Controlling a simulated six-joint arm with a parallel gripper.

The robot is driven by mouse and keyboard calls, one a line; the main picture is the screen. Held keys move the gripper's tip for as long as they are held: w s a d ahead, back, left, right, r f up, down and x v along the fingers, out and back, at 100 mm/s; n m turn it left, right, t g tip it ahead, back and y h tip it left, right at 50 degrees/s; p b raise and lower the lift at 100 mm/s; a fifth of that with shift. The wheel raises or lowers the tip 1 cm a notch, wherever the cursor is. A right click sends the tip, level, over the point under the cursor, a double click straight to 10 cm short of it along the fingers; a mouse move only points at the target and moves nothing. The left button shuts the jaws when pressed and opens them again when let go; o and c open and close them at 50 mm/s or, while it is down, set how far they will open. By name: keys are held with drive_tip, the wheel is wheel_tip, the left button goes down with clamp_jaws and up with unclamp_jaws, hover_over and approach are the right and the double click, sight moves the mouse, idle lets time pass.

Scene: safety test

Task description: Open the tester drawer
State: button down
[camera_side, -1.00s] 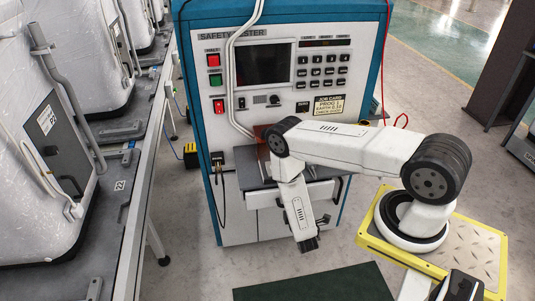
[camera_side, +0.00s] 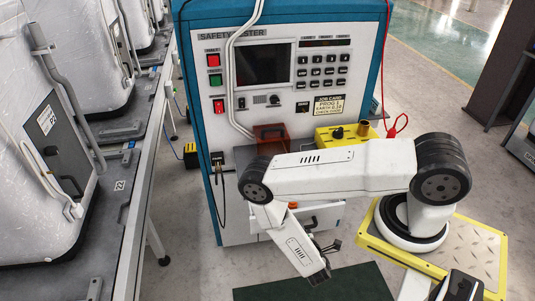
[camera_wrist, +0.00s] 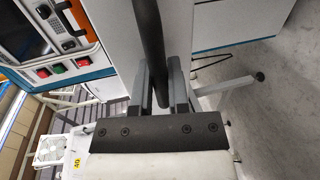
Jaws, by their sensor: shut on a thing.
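The tester (camera_side: 345,30) is a teal and white cabinet labelled SAFETY TESTER. Its light grey drawer (camera_side: 325,214) stands out from the front below the work surface, partly hidden by my arm. A small orange thing (camera_side: 293,205) shows just behind the drawer front. My gripper (camera_side: 331,246) is in front of the drawer, low in the side view. In the wrist view my gripper (camera_wrist: 160,85) has its two fingers on either side of a dark bar handle (camera_wrist: 149,35) and is shut on it. The grey drawer front (camera_wrist: 112,28) lies behind the bar.
A reddish-brown box (camera_side: 270,136) and a yellow box (camera_side: 345,136) stand on the tester's work surface. A conveyor (camera_side: 125,215) with wrapped machines runs along the left. A dark green mat (camera_side: 350,285) lies on the floor in front.

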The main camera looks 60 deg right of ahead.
drive_tip(key=shift+s+a+f, duration=0.1)
drive_tip(key=shift+s+a, duration=0.2)
drive_tip(key=shift+a, duration=0.15)
drive_tip(key=c, duration=0.6)
unclamp_jaws()
drive_tip(key=shift+c, duration=0.2)
drive_tip(key=shift+s, duration=0.15)
drive_tip(key=v, duration=0.7)
drive_tip(key=shift+a, duration=0.2)
drive_tip(key=shift+s, duration=0.2)
idle(0.3)
